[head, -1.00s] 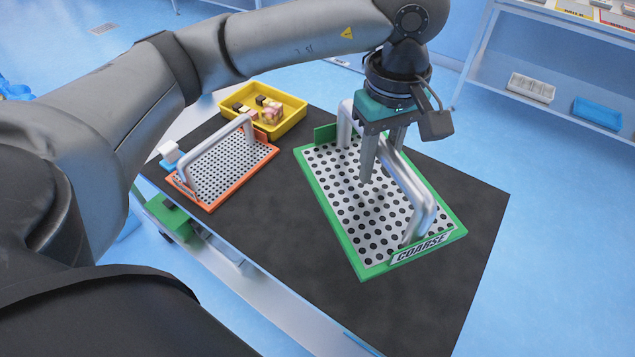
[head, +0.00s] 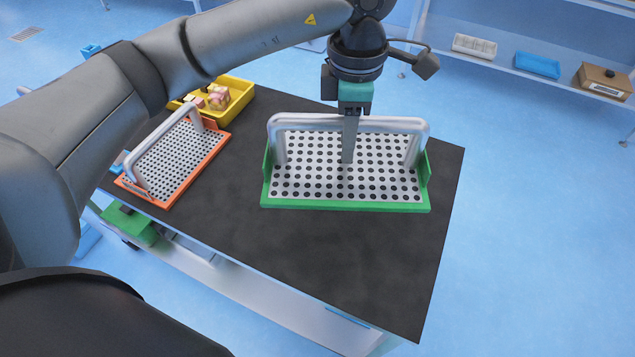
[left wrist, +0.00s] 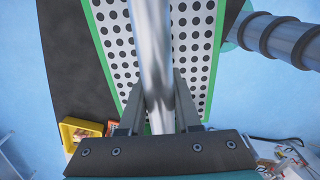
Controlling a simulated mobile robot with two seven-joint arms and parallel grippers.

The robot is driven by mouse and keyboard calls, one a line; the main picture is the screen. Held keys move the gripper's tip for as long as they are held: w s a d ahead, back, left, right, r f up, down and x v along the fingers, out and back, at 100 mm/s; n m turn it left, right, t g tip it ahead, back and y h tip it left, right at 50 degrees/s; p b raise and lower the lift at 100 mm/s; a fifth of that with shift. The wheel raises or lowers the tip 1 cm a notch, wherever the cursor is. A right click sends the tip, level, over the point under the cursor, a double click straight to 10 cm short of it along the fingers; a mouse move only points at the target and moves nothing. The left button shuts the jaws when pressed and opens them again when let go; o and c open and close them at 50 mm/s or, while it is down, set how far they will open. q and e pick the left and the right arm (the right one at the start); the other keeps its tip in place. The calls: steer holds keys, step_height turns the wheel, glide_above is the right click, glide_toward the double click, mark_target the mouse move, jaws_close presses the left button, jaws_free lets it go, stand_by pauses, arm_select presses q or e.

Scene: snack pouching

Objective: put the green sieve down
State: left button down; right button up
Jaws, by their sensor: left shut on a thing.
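The green sieve (head: 345,206) has a green frame, a white plate with black holes and a silver bar handle arching over it. In the head view it is over the right part of the black table top, its long side facing me; I cannot tell whether it touches the table. My left gripper (head: 349,150) is shut on the handle near its middle, from above. In the left wrist view the fingers (left wrist: 155,105) lie on both sides of the bar, and the green sieve (left wrist: 216,40) spreads beneath. My right gripper is not in view.
An orange-framed sieve (head: 166,204) with a silver handle lies on the table's left. A yellow tray (head: 241,103) with several small items is behind it. The black table (head: 330,260) is clear in front of the green sieve. Shelves (head: 490,60) stand behind.

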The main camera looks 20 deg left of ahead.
arm_select(q)
steer(key=shift+f+b, duration=0.65)
steer(key=shift+f, duration=7.8)
steer(key=shift+f, duration=0.15)
steer(key=c, duration=0.6)
jaws_free()
steer(key=shift+r, duration=0.35)
step_height(320, 180, up, 12)
steer(key=shift+f+p, duration=0.2)
steer(key=shift+p, duration=0.2)
